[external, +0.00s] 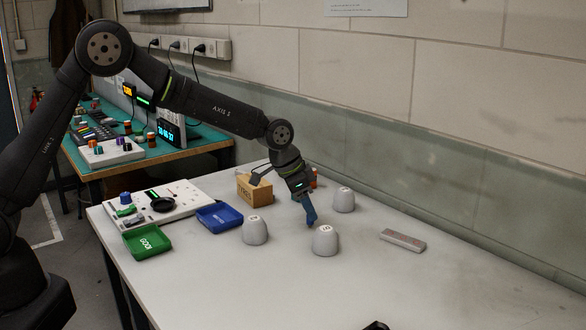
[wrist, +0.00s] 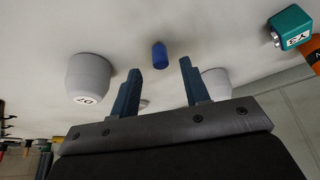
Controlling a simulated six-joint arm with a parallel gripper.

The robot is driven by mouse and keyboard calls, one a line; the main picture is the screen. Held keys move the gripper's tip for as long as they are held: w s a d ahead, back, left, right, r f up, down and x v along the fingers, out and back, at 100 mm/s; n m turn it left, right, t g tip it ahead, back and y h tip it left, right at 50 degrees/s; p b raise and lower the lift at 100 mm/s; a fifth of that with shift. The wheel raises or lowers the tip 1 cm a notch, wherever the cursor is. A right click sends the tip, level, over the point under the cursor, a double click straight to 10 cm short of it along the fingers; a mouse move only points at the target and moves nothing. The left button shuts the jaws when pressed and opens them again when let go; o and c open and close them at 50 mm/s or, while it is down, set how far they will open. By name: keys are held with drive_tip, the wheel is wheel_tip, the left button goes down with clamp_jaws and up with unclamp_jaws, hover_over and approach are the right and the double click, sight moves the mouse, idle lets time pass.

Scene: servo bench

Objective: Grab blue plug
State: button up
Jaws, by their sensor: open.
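The blue plug (wrist: 159,53) is a small, dark blue, rounded cylinder on the pale bench top. In the wrist view it shows just beyond the gap between my fingertips, roughly centred, and the fingers are not closed around it. My gripper (wrist: 160,68) is open and empty, with a blue-grey finger on each side of the gap. In the external view my gripper (external: 310,222) points down among the grey cups, low over the bench. I cannot make out the plug separately there; the fingers or cups may hide it.
Grey upturned cups stand close around my gripper: left (external: 255,231), front (external: 325,242) and back right (external: 343,201). A blue tray (external: 219,217), green tray (external: 147,242) and wooden box (external: 254,190) are to the left. A flat grey bar (external: 402,240) lies right. A teal block (wrist: 290,27) shows in the wrist view.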

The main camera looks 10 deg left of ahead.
drive_tip(key=x, duration=0.3)
drive_tip(key=shift+a+f, duration=0.1)
drive_tip(key=shift+f, duration=0.05)
clamp_jaws()
